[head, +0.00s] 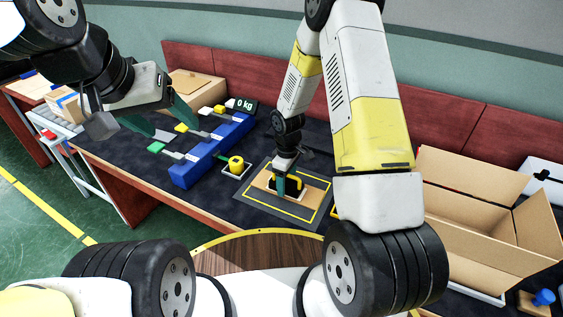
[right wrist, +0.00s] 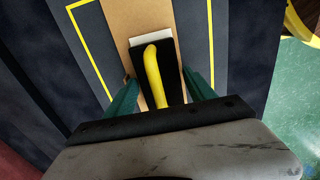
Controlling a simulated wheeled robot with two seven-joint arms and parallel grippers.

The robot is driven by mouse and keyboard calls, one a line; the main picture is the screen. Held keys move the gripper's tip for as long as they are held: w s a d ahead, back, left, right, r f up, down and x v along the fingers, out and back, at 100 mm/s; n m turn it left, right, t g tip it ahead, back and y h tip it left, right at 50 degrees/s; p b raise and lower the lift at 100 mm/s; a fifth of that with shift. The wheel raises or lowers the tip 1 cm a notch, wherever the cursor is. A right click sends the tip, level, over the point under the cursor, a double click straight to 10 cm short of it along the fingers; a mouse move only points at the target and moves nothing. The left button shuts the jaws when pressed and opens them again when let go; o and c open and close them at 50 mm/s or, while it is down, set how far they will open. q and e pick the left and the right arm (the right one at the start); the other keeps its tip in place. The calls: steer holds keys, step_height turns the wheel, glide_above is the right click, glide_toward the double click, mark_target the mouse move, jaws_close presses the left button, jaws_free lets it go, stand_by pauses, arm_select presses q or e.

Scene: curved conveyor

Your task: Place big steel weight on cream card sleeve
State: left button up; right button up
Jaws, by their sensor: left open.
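A black block with a yellow handle, which looks like the big steel weight (head: 297,183), stands on a tan board inside a yellow outline. In the right wrist view the weight (right wrist: 154,75) has a pale cream-white edge, seemingly the card sleeve (right wrist: 150,40), showing beyond it. Contact between weight and sleeve is hidden. My right gripper (head: 282,185) is down at the weight, with teal fingers either side of it in the right wrist view (right wrist: 158,80). Whether they press on it is unclear. My left gripper (head: 160,118) is open and empty above the table's left part.
A blue rack (head: 207,153) with several coloured-handled tools lies left of the mat (head: 250,207). A small yellow-black item sits in a white tray (head: 230,175). A display (head: 244,104) reads 0 kg. An open cardboard box (head: 470,235) stands right; a closed one (head: 195,88) stands back left.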

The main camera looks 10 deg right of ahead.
mark_target(294, 190)
steer(key=shift+r, duration=0.1)
step_height(294, 190, up, 12)
steer(key=shift+f, duration=0.1)
step_height(294, 190, up, 11)
steer(key=s+d+m+t, duration=0.2)
steer(key=s+m, duration=0.1)
steer(key=s+d+r+m+t+y, duration=0.2)
steer(key=s+r+m+t, duration=0.2)
steer(key=s+r, duration=1.1)
steer(key=s+m, duration=0.2)
steer(key=m, duration=0.1)
steer(key=shift+s+d+r+m, duration=0.15)
steer(key=shift+s+r+m, duration=0.15)
steer(key=shift+s+r, duration=0.05)
